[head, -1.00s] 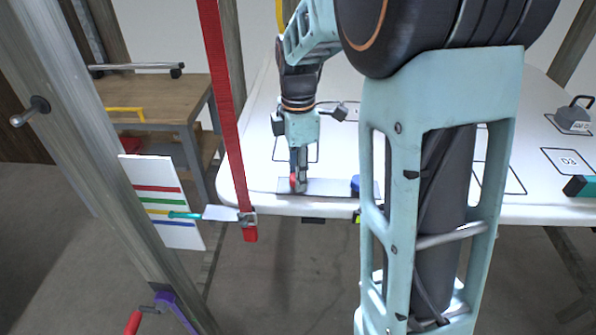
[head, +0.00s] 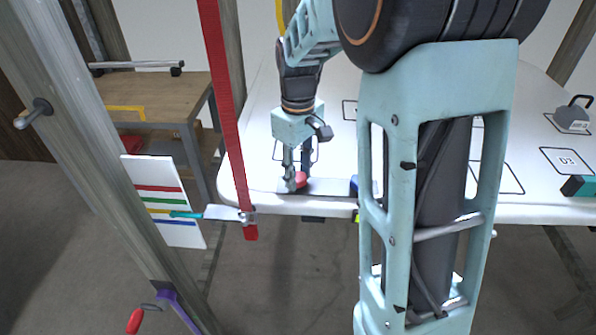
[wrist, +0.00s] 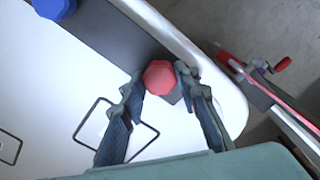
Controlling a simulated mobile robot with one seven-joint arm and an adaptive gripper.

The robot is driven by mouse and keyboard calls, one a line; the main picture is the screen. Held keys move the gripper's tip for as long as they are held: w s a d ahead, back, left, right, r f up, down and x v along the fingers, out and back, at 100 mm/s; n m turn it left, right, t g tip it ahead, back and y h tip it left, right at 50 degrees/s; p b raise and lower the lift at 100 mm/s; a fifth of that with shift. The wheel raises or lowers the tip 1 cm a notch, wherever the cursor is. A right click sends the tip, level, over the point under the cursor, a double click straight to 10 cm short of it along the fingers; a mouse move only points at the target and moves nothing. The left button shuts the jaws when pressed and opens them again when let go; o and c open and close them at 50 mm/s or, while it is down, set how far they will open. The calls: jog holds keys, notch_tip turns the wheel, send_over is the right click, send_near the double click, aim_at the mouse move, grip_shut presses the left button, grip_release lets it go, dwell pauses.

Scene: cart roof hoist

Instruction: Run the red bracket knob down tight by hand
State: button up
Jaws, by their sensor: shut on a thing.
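The red bracket knob (head: 301,180) sits on a dark grey strip (head: 328,187) along the near edge of the white roof panel, towards its left corner. In the wrist view the red knob (wrist: 159,77) looks many-sided and lies between my two fingertips. My gripper (head: 298,181) points down from above and is shut on the knob, one finger on each side; it also shows in the wrist view (wrist: 160,80). Whether the knob's underside is flush with the strip is hidden.
A blue knob (head: 354,185) is on the same strip to the right, partly behind my arm. A red strap (head: 226,110) hangs left of the panel corner. A striped white board (head: 163,202) and a wooden post (head: 90,150) stand further left.

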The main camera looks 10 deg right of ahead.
jog(key=m, duration=0.7)
jog(key=shift+w+r+p, duration=0.1)
jog(key=shift+p, duration=0.25)
jog(key=m+p, duration=0.1)
jog(key=m, duration=0.5)
jog(key=shift+m, duration=0.4)
jog(key=m+p, duration=0.1)
jog(key=m, duration=0.3)
jog(key=shift+r+m, duration=0.1)
jog(key=shift+m, duration=0.2)
jog(key=shift+w+m+p, duration=0.15)
jog(key=shift+m+p, duration=0.5)
jog(key=shift+m, duration=1.85)
jog(key=o, duration=1.2)
jog(key=shift+c, duration=0.2)
